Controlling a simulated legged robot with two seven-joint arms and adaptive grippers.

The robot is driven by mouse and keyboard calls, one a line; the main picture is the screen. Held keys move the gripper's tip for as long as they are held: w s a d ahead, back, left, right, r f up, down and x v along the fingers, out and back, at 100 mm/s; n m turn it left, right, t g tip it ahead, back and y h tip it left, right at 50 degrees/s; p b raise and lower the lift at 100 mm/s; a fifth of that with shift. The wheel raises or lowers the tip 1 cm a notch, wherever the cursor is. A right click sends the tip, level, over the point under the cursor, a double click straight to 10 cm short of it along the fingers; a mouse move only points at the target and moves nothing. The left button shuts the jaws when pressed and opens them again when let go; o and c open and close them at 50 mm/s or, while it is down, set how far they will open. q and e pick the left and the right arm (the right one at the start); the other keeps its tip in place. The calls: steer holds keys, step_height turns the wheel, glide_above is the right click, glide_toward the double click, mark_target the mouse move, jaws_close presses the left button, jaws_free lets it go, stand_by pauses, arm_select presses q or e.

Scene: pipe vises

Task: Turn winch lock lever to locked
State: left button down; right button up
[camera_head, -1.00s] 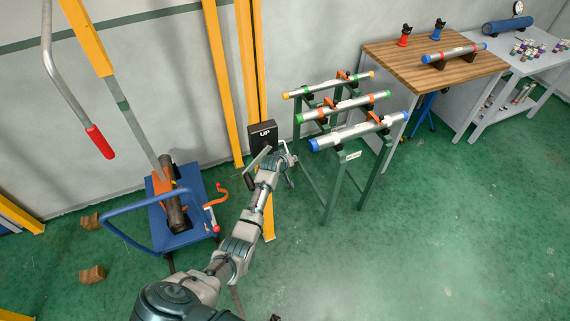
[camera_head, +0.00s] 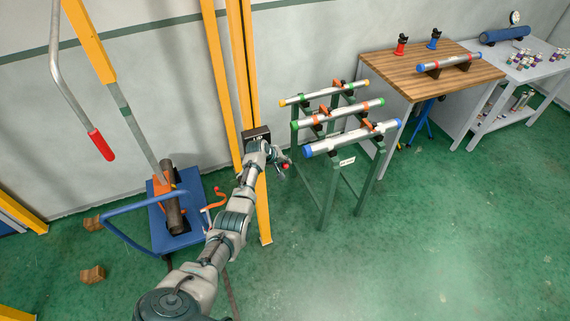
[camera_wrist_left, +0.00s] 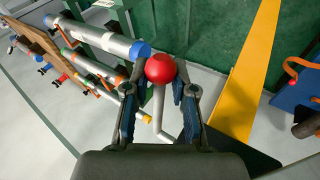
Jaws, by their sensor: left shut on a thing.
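The winch is a black box (camera_head: 256,134) on the yellow post, mostly hidden behind my left wrist in the head view. Its lock lever ends in a red ball knob (camera_head: 285,166), which shows just right of the post. In the left wrist view the red knob (camera_wrist_left: 160,68) sits between the fingertips, with a pale rod (camera_wrist_left: 159,110) running from it toward the palm. My left gripper (camera_head: 282,165) is shut on this knob. The winch's crank handle is hidden by my arm. My right gripper is not in view.
A green rack (camera_head: 330,185) with several capped pipes stands close to the right of my left gripper. A yellow post (camera_head: 247,75) rises behind my wrist. A blue cart (camera_head: 178,238) with a dark pipe stands left. Floor at right is clear.

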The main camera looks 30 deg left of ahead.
arm_select(q)
steer(key=shift+f, duration=0.15)
steer(key=c, duration=0.9)
jaws_free()
steer(key=shift+c, duration=0.2)
steer(key=v, duration=1.2)
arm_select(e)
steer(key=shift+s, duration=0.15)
arm_select(q)
steer(key=shift+f, duration=0.1)
